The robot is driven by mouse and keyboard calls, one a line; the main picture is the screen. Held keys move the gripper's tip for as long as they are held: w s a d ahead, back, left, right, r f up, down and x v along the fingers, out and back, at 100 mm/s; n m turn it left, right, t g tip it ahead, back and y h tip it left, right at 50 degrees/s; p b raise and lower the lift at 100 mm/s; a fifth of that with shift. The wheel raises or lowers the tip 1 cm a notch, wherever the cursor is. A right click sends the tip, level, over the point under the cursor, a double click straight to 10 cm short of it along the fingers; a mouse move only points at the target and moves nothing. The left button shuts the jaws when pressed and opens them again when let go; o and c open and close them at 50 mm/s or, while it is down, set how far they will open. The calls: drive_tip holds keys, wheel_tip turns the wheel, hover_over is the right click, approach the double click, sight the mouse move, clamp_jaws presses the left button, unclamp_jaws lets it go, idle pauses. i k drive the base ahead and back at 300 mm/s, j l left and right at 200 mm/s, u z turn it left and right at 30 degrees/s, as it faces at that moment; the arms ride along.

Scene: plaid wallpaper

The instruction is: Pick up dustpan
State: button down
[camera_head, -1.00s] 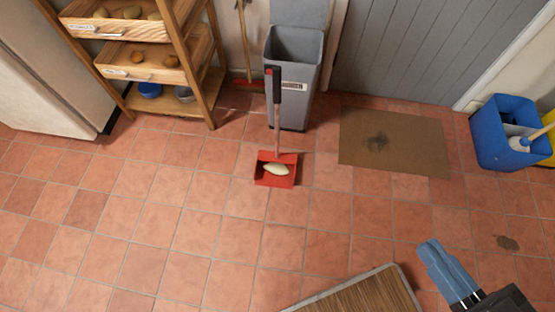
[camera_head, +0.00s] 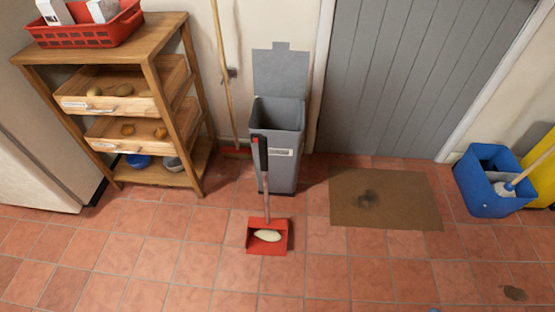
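The dustpan (camera_head: 254,245) is red, with a long upright handle ending in a dark grip (camera_head: 262,155). Its pan sits on the tiled floor near the middle of the head view, in front of the grey bin. A pale oval thing (camera_head: 267,236) lies in the pan. The handle's upper part overlaps the bin in the picture; I cannot tell whether it touches it. My gripper is not recognisable; only a tiny blue spot shows at the bottom edge.
An open grey bin (camera_head: 286,170) stands behind the dustpan. A wooden shelf (camera_head: 150,45) with drawers is at left, a broom (camera_head: 224,80) by the wall. A brown mat (camera_head: 385,210) and blue bucket (camera_head: 483,200) are at right.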

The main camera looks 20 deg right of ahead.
sight(267, 236)
drive_tip(key=i+l+u, duration=0.1)
drive_tip(key=i+l, duration=0.15)
drive_tip(key=i, duration=0.2)
drive_tip(key=i+l+u, duration=0.1)
drive_tip(key=i+l, duration=0.15)
drive_tip(key=i, duration=0.15)
